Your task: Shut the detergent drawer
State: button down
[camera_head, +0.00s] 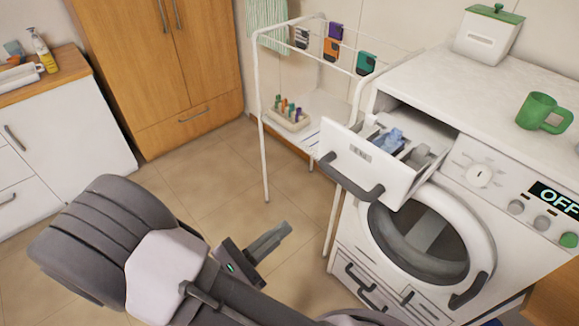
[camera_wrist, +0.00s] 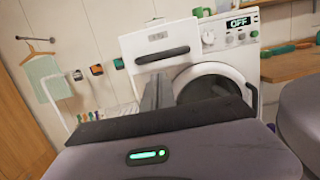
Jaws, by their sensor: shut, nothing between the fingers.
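The detergent drawer (camera_head: 358,160) is pulled out of the upper left of the white washing machine (camera_head: 469,156). Its front has a dark grey bar handle (camera_head: 352,181), and blue and grey pieces show inside. In the wrist view the drawer front (camera_wrist: 158,48) faces me, with its handle above my fingers. My gripper (camera_head: 279,233) is shut and empty. It is over the floor, left of and lower than the drawer in the head view, apart from it. The fingers also show in the wrist view (camera_wrist: 157,88), partly covering the machine's front.
The machine's round door (camera_head: 420,240) is closed below the drawer. A white wire rack (camera_head: 262,120) stands close to the drawer's left. A green mug (camera_head: 542,112) and a green-lidded box (camera_head: 488,35) stand on top. Floor between my gripper and the cabinets is clear.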

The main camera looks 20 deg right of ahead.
jog(key=b+x, duration=0.3)
jog(key=x, duration=1.1)
jog(key=shift+w+t, duration=0.3)
jog(key=shift+t, duration=0.1)
jog(key=shift+r, duration=0.1)
